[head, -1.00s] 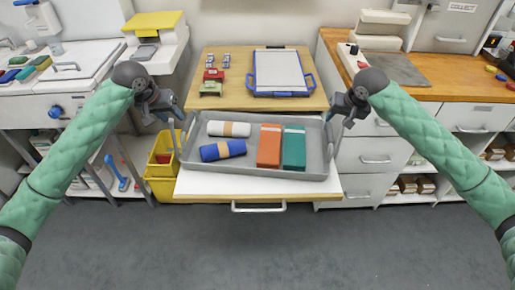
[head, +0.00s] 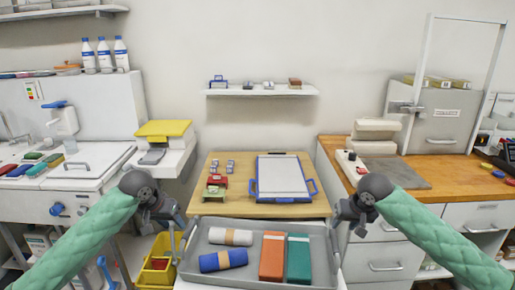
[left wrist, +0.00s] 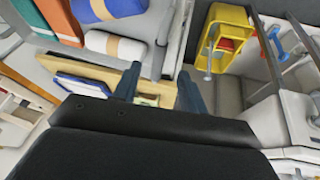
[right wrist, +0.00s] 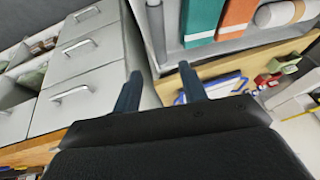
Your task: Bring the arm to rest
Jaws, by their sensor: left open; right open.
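My left gripper (head: 178,236) is open at the left end of the grey tray (head: 205,277). In the left wrist view its fingers (left wrist: 158,92) are apart with nothing held between them. My right gripper (head: 337,229) is open at the tray's right end. In the right wrist view its fingers (right wrist: 160,88) are apart and empty, beside the tray wall. The tray holds a white roll (head: 230,237), a blue roll (head: 223,260), an orange folded item (head: 272,256) and a green folded item (head: 298,259).
A wooden board behind the tray carries a blue-framed clipboard (head: 281,178) and small stamps (head: 217,182). A yellow bin (head: 156,266) stands at the left. A wooden counter (head: 440,175) with drawers is at the right. A wall shelf (head: 262,92) hangs at the back.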

